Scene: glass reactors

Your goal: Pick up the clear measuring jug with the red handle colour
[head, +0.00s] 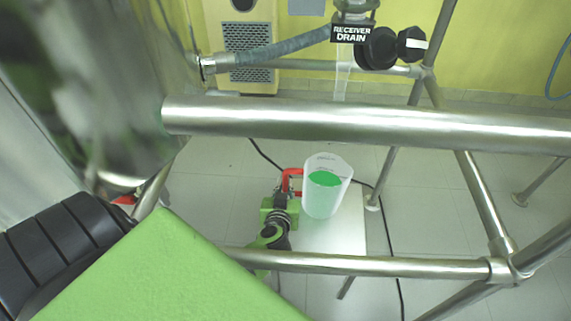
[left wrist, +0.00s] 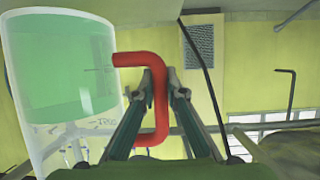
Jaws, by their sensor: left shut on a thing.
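The clear measuring jug (head: 318,202) holds green liquid and stands upright in the middle of the head view. Its red handle (head: 291,172) is on its left side. My left gripper (head: 283,192) is at that handle. In the left wrist view the jug (left wrist: 62,70) fills the upper left, and the red handle (left wrist: 136,60) passes between the fingers of my left gripper (left wrist: 163,88), which is shut on it. I cannot tell whether the jug touches the white surface below it. My right gripper is not in view.
A white stool top (head: 343,237) lies below the jug. A thick steel bar (head: 370,124) crosses above it and a thinner bar (head: 400,266) crosses nearer. The receiver drain outlet (head: 352,33) with a black valve knob (head: 377,48) hangs above. Black cables run along the floor.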

